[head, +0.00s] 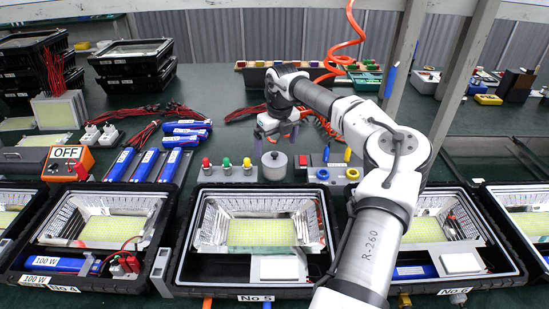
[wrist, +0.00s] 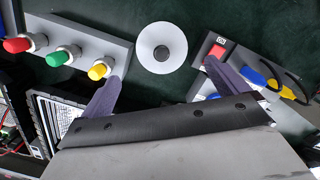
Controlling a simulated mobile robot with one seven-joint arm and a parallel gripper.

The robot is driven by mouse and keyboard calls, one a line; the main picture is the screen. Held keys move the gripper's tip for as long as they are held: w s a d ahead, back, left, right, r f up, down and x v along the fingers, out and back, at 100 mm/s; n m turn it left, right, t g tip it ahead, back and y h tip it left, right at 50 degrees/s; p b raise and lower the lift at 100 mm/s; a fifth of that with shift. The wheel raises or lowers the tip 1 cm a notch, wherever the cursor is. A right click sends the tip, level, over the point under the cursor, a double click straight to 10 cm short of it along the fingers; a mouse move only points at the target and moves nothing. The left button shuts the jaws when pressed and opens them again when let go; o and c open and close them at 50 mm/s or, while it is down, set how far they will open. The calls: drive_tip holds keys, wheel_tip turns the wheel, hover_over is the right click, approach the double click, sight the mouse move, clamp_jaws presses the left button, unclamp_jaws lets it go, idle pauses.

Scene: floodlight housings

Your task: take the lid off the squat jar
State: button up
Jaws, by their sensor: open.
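The squat jar (head: 274,170) is a short grey cylinder standing upright on the dark green bench, just behind the No 5 housing. Its lid, with a dark round knob, is on top. In the wrist view the lid (wrist: 147,58) is a pale disc seen from above with the black knob in its middle. My gripper (head: 277,136) is open and empty, above and behind the jar in the head view. In the wrist view its two purple-grey fingers (wrist: 168,88) are spread apart, and the lid lies beyond their tips, roughly centred between them. Nothing hides the lid there.
A grey block with red, green and yellow buttons (head: 227,171) stands close left of the jar. A panel with a red switch (head: 303,161) and blue and yellow parts is close right. The No 5 floodlight housing (head: 183,240) is in front. An orange coiled hose hangs behind.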

sight(275, 153)
drive_tip(key=f+p, duration=0.1)
drive_tip(key=f, duration=0.1)
drive_tip(key=w+f, duration=0.1)
drive_tip(key=f, duration=0.2)
drive_tip(key=shift+w+a+p, duration=0.2)
drive_tip(key=shift+p, duration=0.2)
drive_tip(key=c, duration=1.1)
